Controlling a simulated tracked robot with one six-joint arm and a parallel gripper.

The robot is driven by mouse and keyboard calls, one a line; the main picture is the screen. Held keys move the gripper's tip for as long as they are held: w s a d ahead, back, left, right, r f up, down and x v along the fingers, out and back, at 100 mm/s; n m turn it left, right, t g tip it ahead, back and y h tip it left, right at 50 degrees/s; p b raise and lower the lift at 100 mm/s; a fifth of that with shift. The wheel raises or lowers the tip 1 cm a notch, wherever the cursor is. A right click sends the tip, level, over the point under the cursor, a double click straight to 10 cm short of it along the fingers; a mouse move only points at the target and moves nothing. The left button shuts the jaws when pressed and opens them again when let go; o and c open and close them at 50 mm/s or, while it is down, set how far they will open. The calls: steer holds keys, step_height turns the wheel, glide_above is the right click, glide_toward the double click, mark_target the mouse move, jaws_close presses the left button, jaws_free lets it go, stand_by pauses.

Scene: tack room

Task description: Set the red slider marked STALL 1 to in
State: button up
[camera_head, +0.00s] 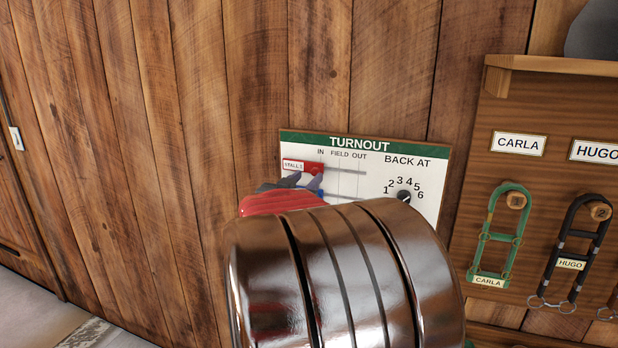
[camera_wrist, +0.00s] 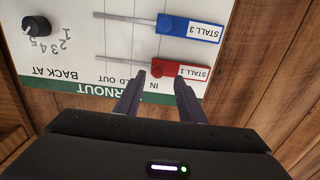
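The red slider marked STALL 1 (camera_head: 300,166) is the top slider on the white TURNOUT board (camera_head: 375,178). Its knob sits in line with the IN column, at the left end of its slot. The slider also shows upside down in the wrist view (camera_wrist: 190,72), its slot running left past the other columns. My gripper (camera_wrist: 161,79) is open, with its fingertips apart on either side of the slider's knob end; I cannot tell whether either touches it. In the head view my gripper (camera_head: 303,181) is partly hidden by my arm, just below the slider.
A blue slider marked STALL 3 (camera_wrist: 190,27) sits close by on the board, also near the IN end. A BACK AT dial (camera_head: 404,196) is on the board's right. Halters for CARLA (camera_head: 500,236) and HUGO (camera_head: 580,245) hang farther right. Bare plank wall lies left.

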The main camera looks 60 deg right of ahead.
steer(key=v, duration=1)
steer(key=shift+a, duration=0.35)
